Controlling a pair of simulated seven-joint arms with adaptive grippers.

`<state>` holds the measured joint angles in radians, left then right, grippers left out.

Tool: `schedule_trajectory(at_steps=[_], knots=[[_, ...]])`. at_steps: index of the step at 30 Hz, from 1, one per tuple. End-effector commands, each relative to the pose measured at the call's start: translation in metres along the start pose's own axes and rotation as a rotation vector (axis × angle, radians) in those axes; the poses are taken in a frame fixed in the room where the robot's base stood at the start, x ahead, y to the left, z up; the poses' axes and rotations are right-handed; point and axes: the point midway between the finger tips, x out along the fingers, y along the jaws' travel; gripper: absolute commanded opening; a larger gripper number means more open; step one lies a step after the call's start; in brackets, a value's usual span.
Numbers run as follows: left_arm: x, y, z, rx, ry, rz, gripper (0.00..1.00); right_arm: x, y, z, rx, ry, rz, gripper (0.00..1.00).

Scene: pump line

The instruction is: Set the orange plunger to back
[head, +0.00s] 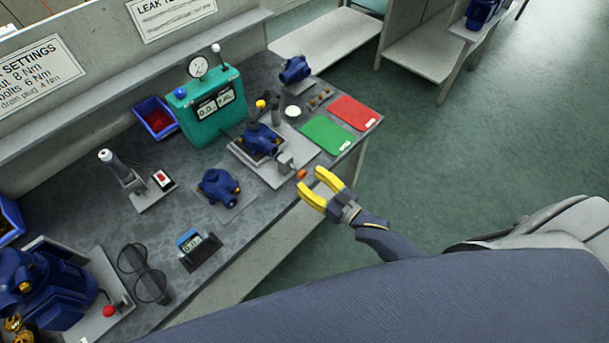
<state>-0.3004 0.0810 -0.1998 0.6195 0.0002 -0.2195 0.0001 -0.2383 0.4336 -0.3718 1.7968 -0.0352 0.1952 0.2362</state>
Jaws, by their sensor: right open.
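The orange plunger (301,174) is a small round knob at the front right of the grey test fixture (272,178), beside a light grey block (286,162). My right gripper (310,177) has yellow fingers, spread open and empty. Its fingertips are just right of the plunger and point at it; whether they touch it I cannot tell. A blue pump (259,140) sits on the fixture behind the block. The plunger's shaft is mostly hidden. My left gripper is not in view.
A teal leak tester (207,108) stands behind the fixture. A green mat (327,134) and a red mat (354,112) lie to its right. Another blue pump (219,188) is on the left. The bench's front edge runs below the gripper, with open floor beyond.

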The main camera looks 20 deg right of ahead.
Motion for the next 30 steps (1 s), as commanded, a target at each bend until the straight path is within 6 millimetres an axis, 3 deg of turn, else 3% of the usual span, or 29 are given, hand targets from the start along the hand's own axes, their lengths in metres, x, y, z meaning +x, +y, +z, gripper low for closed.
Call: schedule_trajectory(at_steps=[6, 15, 30], knots=[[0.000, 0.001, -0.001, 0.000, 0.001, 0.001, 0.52, -0.040, -0.001, 0.001, 0.001, -0.003, -0.001, 0.50], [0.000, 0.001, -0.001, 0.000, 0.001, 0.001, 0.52, -0.077, 0.000, 0.000, 0.002, -0.001, -0.001, 0.50], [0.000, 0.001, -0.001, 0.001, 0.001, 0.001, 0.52, -0.090, 0.000, 0.000, 0.000, 0.000, 0.000, 0.50]])
